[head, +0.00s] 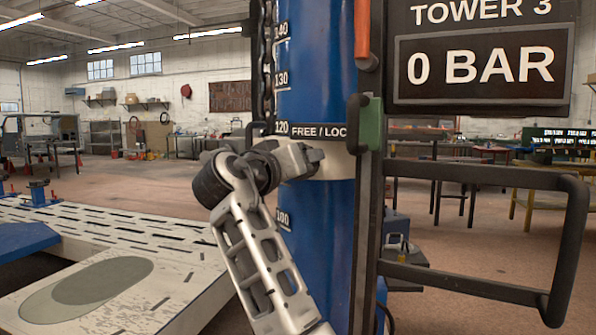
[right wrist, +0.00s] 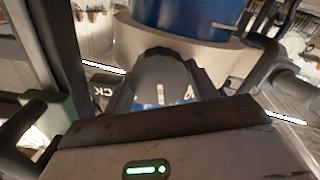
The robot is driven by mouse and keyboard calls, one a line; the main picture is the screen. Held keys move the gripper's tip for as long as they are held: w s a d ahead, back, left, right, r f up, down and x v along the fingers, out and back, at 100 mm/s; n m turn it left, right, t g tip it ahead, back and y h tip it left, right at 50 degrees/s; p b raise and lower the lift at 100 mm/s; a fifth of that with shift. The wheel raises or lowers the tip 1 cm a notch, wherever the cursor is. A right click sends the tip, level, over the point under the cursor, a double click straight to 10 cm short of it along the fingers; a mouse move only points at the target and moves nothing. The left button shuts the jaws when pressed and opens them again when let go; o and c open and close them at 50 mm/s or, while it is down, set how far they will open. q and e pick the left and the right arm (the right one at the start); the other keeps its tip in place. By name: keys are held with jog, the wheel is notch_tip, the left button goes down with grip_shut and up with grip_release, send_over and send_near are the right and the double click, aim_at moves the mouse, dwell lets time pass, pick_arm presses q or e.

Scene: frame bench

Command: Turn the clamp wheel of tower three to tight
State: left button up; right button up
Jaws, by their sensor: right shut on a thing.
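Tower three is a blue column (head: 315,70) with a white scale and a pale collar (head: 336,166) around it. A black label reading "FREE / LOC" (head: 318,132) sits at the collar's upper edge, its end hidden by the dark post. My right gripper (head: 308,156) is at the left front of the collar, shut on the clamp wheel, which it mostly hides. In the right wrist view, the dark fingers (right wrist: 165,75) reach to the pale collar (right wrist: 245,65) below the blue column (right wrist: 190,14). The wheel's turn position cannot be read. My left gripper is not in view.
A sign (head: 480,60) reads "TOWER 3" and "0 BAR". A dark post with a green block (head: 371,125) and a black loop handle (head: 573,240) stand right of the column. A chain (head: 262,60) hangs at its left. A slotted pale platform (head: 130,235) lies lower left.

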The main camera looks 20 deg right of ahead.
jog(key=shift+m+b, duration=0.3)
jog(key=shift+m, duration=0.7)
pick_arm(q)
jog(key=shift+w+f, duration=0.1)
pick_arm(e)
jog(key=shift+m, duration=0.3)
jog(key=shift+r, duration=0.1)
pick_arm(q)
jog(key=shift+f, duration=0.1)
pick_arm(e)
jog(key=o, duration=1)
pick_arm(q)
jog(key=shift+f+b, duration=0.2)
jog(key=shift+b, duration=0.65)
pick_arm(e)
jog(key=v, duration=1.6)
